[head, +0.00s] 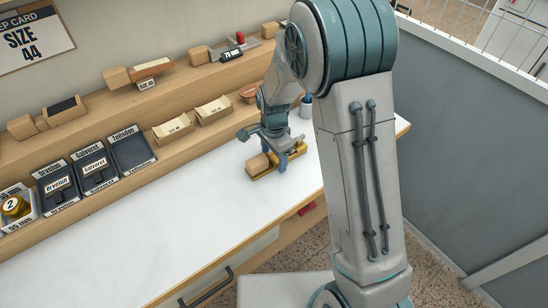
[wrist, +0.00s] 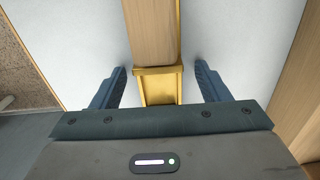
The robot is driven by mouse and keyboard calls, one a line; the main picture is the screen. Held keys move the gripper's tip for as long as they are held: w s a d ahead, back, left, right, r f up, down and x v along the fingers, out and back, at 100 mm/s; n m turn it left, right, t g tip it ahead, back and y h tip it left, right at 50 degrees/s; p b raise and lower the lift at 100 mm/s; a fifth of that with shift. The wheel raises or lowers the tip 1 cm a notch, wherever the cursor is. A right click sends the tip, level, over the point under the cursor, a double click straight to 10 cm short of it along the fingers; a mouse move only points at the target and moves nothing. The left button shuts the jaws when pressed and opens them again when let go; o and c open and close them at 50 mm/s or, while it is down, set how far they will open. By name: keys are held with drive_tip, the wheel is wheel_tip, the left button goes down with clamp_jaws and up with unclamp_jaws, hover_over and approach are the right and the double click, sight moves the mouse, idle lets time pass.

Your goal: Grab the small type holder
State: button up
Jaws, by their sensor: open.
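The small type holder (wrist: 160,92) has a brass body with a pale wooden block as its handle (wrist: 152,30). In the head view the holder (head: 264,177) lies on the white worktop near its right end, partly covered by my gripper. My gripper (wrist: 160,70) is open, with one blue-grey finger on each side of the brass body and a gap on both sides in the wrist view. In the head view my gripper (head: 291,157) is low over the holder. Whether the fingers touch the worktop is unclear.
The white worktop (head: 150,235) is clear to the left. Behind it, a stepped wooden shelf (head: 90,115) carries dark labelled cases (head: 132,152), small trays (head: 213,109), wooden blocks and a red-handled tool. A light cylinder (head: 306,108) stands behind my gripper. A grey partition (head: 465,140) is at right.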

drive_tip(key=shift+c, duration=0.3)
drive_tip(key=c, duration=1.3)
drive_tip(key=shift+r, duration=0.1)
